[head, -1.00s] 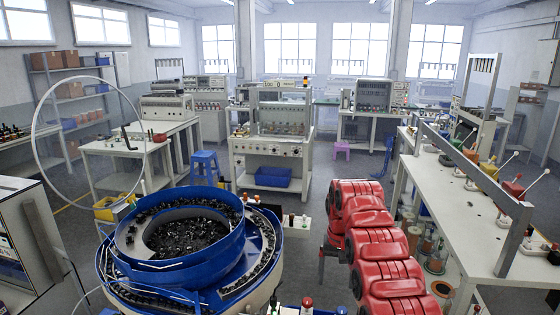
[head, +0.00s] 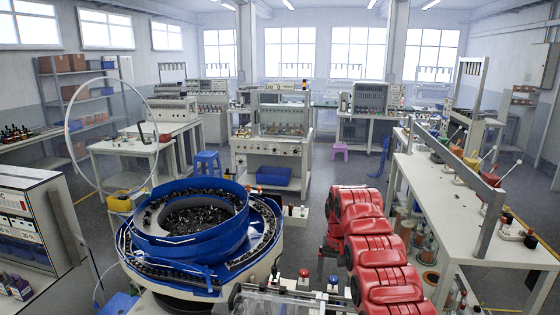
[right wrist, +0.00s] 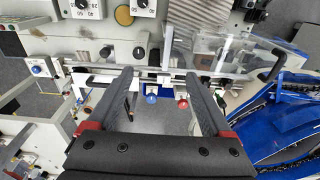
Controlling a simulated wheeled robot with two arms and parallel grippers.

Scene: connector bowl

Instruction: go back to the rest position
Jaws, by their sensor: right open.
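My right arm is red and reaches forward at the lower right of the head view. Its gripper end points down and is mostly hidden there. In the right wrist view the right gripper (right wrist: 158,78) is open, with two dark fingers well apart and nothing between them. The blue bowl feeder (head: 195,235) holds many small dark parts and stands left of my right arm, apart from it. Its blue edge also shows at the right of the wrist view (right wrist: 285,125). My left gripper is not in view.
A machine with a red button (head: 304,272), a blue button (head: 333,280) and a clear cover (head: 275,303) is close in front. A long white bench (head: 450,215) runs along the right. A white cabinet (head: 35,215) is at left. Open floor lies beyond the feeder.

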